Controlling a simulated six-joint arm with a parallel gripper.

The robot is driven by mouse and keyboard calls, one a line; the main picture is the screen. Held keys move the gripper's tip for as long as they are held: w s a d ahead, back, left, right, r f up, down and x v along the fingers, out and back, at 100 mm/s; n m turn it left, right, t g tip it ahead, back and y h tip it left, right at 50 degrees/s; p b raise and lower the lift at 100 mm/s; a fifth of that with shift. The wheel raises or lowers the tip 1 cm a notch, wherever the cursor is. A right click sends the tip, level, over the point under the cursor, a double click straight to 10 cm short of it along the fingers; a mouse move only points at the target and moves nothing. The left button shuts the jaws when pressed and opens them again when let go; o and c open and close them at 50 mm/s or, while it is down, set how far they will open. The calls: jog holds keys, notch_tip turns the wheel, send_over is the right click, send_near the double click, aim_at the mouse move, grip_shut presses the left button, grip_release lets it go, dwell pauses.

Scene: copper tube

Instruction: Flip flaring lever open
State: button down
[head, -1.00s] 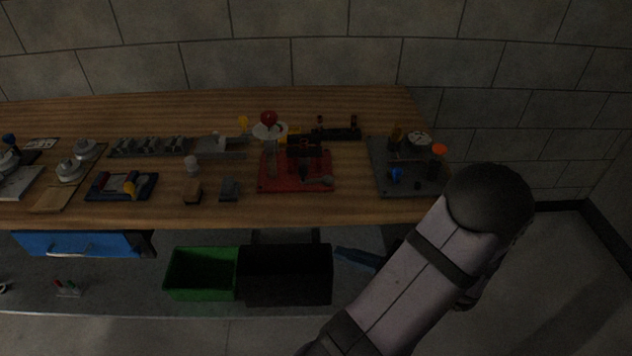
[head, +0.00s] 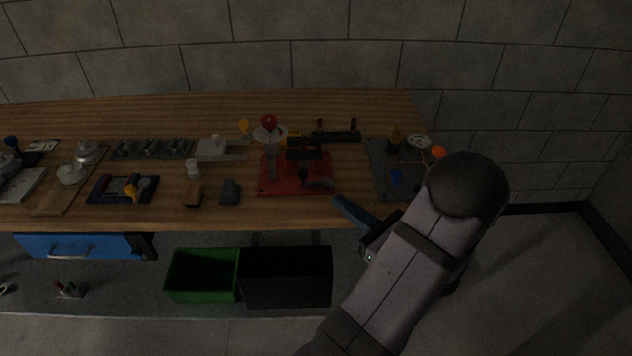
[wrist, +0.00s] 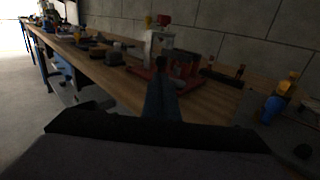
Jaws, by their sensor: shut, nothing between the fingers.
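The station on a red base plate (head: 268,184) stands on the workbench in the middle of the head view. It carries dark clamp-like parts (head: 304,150) and a grey upright at its left. A dark handle (head: 318,181) lies low at its front right, perhaps the flaring lever; I cannot be certain. My gripper (head: 338,202) is shut and empty, in front of the plate's right corner near the bench's front edge, apart from the station. In the wrist view my blue fingers (wrist: 162,88) point toward the red base (wrist: 139,71) and hide part of it.
A grey plate (head: 383,180) with small coloured parts sits to the right, partly behind my arm. Small blocks (head: 229,190) lie left of the red base. Green (head: 203,290) and black (head: 290,292) bins stand below the bench edge. A dark rail (head: 338,136) lies behind.

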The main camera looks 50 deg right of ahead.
aim_at(306, 175)
jog(key=w, duration=0.2)
jog(key=w+p, duration=0.1)
jog(key=w, duration=0.2)
jog(key=w+p, duration=0.1)
jog(key=w, duration=0.2)
jog(key=shift+w+d, duration=0.1)
jog(key=shift+d, duration=0.2)
jog(key=shift+w, duration=0.75)
jog(key=shift+w, duration=0.1)
jog(key=shift+w+d+f, duration=0.1)
jog(key=shift+w, duration=0.25)
jog(key=shift+r, duration=0.25)
jog(key=shift+s, duration=0.1)
jog(key=s+a+b, duration=0.2)
jog(key=s, duration=1.2)
jog(key=shift+f, duration=0.2)
jog(key=shift+a, duration=0.1)
